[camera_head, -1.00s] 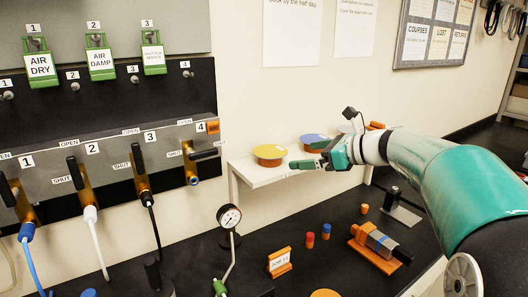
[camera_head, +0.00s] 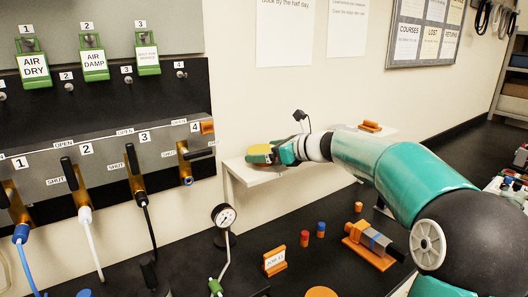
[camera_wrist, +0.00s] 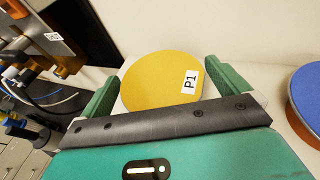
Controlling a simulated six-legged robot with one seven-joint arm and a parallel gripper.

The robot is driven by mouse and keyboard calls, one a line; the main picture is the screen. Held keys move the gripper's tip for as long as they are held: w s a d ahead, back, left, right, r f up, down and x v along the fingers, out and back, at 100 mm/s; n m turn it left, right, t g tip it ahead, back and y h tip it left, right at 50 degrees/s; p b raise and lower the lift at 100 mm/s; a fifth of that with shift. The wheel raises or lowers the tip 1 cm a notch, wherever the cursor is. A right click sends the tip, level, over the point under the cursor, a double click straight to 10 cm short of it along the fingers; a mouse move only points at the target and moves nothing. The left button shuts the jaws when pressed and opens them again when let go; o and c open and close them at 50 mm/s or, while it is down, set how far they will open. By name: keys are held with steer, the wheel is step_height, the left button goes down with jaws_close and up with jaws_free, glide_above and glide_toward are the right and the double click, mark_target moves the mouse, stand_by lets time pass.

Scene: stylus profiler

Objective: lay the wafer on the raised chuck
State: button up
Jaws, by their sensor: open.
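A yellow disc (camera_head: 258,149) marked P1 sits at the left end of the white wall shelf (camera_head: 240,172). It also shows in the wrist view (camera_wrist: 150,82). My gripper (camera_head: 274,153) is open at the disc, and in the wrist view its green fingers (camera_wrist: 163,76) stand on either side of it. I cannot tell whether the fingers touch it. A blue disc on an orange base (camera_wrist: 306,92) is at the right edge of the wrist view; my gripper and arm hide it in the head view. I cannot make out which thing is the raised chuck.
The black bench below holds a dial gauge (camera_head: 225,217) on a stand, an orange sign (camera_head: 275,261), small red and blue pegs, and an orange-and-grey device (camera_head: 370,244). Part of an orange disc (camera_head: 321,292) shows at the bottom edge. A valve panel (camera_head: 110,155) stands at left.

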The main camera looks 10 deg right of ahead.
mark_target(264, 150)
steer(key=shift+w+a+f, duration=0.15)
steer(key=shift+w+a, duration=0.2)
steer(key=shift+a, duration=0.05)
steer(key=c, duration=0.7)
step_height(264, 150, up, 10)
steer(key=shift+r, duration=0.1)
steer(key=o, duration=0.4)
steer(key=c, duration=0.8)
steer(key=shift+d, duration=0.1)
steer(key=shift+c, duration=0.2)
